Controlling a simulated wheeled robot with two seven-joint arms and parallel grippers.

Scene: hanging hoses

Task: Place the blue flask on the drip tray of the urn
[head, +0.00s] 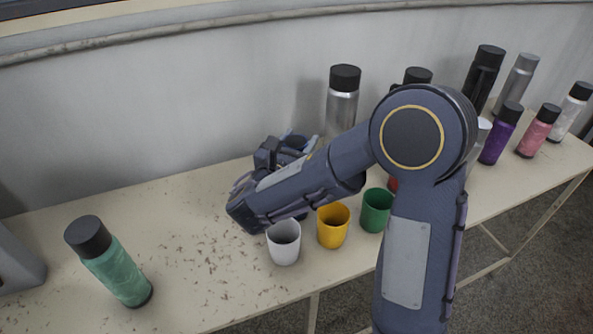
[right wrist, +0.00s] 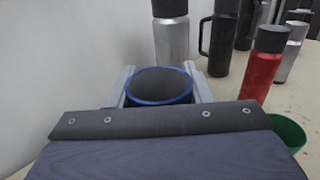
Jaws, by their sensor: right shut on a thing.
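The blue flask (right wrist: 160,100) shows in the right wrist view as a dark round top with a blue rim, between the two pale fingers of my right gripper (right wrist: 160,86). The gripper is shut on it. In the head view my right gripper (head: 285,152) is over the back of the table near the wall, and my own arm hides most of the flask there. The urn and its drip tray cannot be made out for sure; a grey body (head: 17,262) is cut off at the left edge. My left gripper is not in view.
White (head: 284,243), yellow (head: 333,226) and green (head: 376,210) cups stand in front of my right forearm. A steel flask (head: 342,100) stands behind it. A green flask (head: 110,262) stands at left. More flasks crowd the right end.

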